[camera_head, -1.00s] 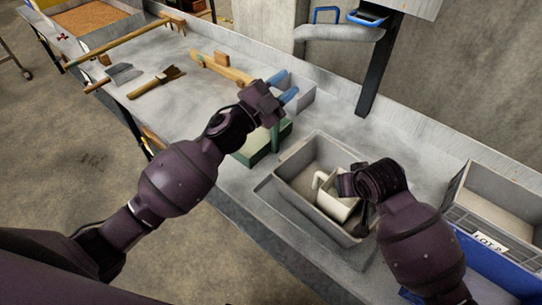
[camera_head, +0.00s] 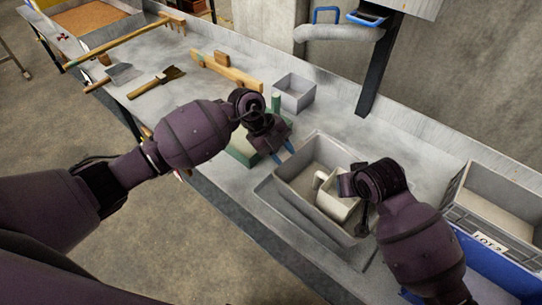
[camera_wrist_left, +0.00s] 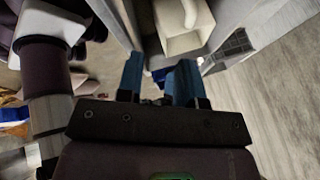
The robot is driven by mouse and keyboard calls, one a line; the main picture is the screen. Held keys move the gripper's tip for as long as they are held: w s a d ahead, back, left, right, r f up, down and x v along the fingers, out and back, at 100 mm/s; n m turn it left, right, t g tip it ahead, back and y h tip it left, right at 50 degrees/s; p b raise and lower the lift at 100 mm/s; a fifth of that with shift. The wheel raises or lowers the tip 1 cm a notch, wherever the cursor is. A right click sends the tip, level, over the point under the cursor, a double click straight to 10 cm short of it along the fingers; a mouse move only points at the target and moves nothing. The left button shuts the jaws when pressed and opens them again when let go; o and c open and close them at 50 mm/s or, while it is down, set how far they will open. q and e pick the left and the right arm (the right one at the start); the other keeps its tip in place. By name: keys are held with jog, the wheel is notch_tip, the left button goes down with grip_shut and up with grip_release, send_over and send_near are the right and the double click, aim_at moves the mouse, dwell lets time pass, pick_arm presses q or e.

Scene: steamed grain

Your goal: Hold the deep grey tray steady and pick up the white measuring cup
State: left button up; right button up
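The deep grey tray (camera_head: 283,180) stands on the bench, right of centre in the head view. The white measuring cup (camera_head: 325,190) is inside it, its handle toward the left. Both also show in the left wrist view, the cup (camera_wrist_left: 183,20) beyond my fingertips. My left gripper (camera_head: 283,154) is beside the tray's left end. In the left wrist view its two blue fingers (camera_wrist_left: 156,78) are apart with nothing clearly between them. My right gripper (camera_head: 358,200) is at the tray's right side by the cup. Its fingers are mostly hidden, so its grip is unclear.
A green block-like item (camera_head: 241,150) sits behind my left gripper, partly hidden. A small grey bin (camera_head: 294,94) stands behind it. A grey crate (camera_head: 490,215) and a blue bin (camera_head: 500,270) are at right. A brush (camera_head: 157,82) and wooden tools lie at far left.

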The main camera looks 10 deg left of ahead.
aim_at(282, 181)
pick_arm(q)
jog(key=shift+s+d+f+n+g+y, duration=0.15)
jog(key=shift+s+d+f+n+y, duration=0.2)
jog(key=shift+f, duration=1.5)
jog(key=shift+s+d+f+n+g+y, duration=0.15)
jog(key=shift+s+f+n+y, duration=0.3)
jog(key=shift+f, duration=1.45)
jog(key=shift+s+d+f+n+g+y, duration=0.1)
jog(key=shift+s+d+f+n+y, duration=0.3)
jog(key=shift+f, duration=1.45)
jog(key=shift+a, duration=0.15)
grip_shut()
